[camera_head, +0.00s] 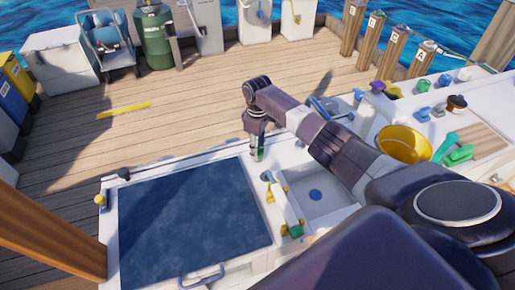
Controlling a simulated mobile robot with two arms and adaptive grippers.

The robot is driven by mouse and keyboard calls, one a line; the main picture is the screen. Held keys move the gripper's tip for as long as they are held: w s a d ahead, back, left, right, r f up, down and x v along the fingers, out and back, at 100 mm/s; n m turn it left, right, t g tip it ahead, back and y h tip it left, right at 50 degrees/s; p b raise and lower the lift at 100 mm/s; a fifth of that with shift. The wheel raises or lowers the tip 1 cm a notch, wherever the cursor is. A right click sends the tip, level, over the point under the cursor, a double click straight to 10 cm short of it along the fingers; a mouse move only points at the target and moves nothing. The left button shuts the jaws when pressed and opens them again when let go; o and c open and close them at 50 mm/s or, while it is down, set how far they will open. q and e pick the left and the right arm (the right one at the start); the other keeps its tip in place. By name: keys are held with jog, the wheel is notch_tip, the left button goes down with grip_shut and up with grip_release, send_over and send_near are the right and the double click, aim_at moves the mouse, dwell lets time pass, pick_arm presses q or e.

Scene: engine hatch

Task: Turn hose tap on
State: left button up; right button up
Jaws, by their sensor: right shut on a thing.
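My right arm reaches in from the lower right. My right gripper (256,142) points down at the counter's far edge, between the dark blue panel and the sink. It is shut on a small upright piece with a green part (260,154), which looks like the hose tap. The fingers hide most of it, so I cannot tell how its handle is turned. My left gripper is not in view.
A sink (322,199) and a pale bar with yellow and green fittings (286,208) lie near the gripper. A dark blue panel (190,215) is at left. A yellow bowl (403,145) and small colourful items crowd the right. The deck (190,110) beyond is mostly clear.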

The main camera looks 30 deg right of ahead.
dwell(0.5)
jog(key=o, duration=1.2)
jog(key=shift+c, duration=0.2)
notch_tip(320, 180, up, 12)
jog(key=shift+r, duration=0.1)
